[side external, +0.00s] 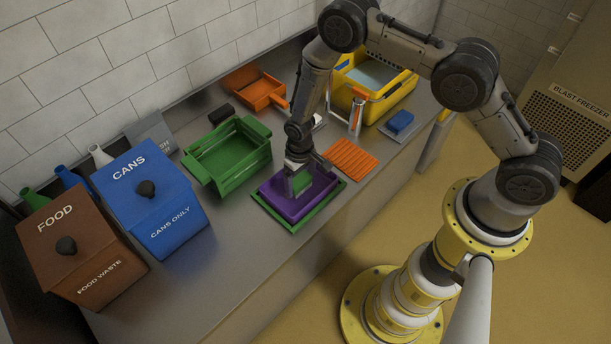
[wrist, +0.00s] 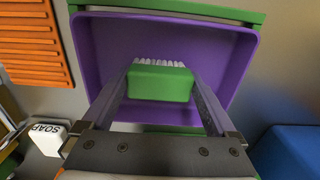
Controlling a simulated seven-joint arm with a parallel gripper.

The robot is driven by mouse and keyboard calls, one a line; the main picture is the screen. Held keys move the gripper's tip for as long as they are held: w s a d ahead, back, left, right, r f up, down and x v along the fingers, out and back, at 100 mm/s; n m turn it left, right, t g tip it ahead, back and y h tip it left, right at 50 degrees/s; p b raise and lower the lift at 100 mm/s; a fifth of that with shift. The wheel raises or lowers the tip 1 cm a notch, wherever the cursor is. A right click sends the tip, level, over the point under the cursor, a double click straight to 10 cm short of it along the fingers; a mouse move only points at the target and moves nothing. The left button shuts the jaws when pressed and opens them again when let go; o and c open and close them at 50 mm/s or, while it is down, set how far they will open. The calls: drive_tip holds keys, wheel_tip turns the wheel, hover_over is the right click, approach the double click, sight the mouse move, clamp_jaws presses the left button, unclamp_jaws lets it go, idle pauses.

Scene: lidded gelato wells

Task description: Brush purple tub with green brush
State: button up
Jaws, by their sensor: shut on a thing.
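The purple tub (side external: 274,205) sits within a green frame (side external: 294,230) on the steel counter. It also shows in the wrist view (wrist: 245,50), open side toward the camera. The green brush (wrist: 160,85), with white bristles, is between my gripper's fingers; it also shows in the side view (side external: 302,183). My gripper (side external: 300,178) is shut on the brush and holds it over or inside the tub. The wrist view shows both fingers (wrist: 160,98) against the brush's sides. I cannot tell whether the bristles touch the tub floor.
A green crate (side external: 228,155) stands left of the tub, with blue (side external: 150,200) and brown (side external: 78,245) lidded bins further left. An orange ribbed mat (side external: 352,158), blue sponge (side external: 400,122) and yellow basin (side external: 345,95) lie right. A white soap piece (wrist: 45,140) shows in the wrist view.

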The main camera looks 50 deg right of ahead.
sight(304, 171)
drive_tip(key=shift+a, duration=2)
drive_tip(key=shift+d, duration=3.65)
drive_tip(key=shift+w+d, duration=0.1)
drive_tip(key=shift+w, duration=0.5)
drive_tip(key=shift+w+a, duration=0.15)
drive_tip(key=shift+a, duration=3.6)
drive_tip(key=shift+d, duration=3.9)
drive_tip(key=a, duration=0.7)
drive_tip(key=shift+a, duration=0.15)
drive_tip(key=shift+a+r, duration=0.2)
drive_tip(key=shift+r, duration=0.45)
drive_tip(key=shift+a+r, duration=0.15)
drive_tip(key=shift+r, duration=3.3)
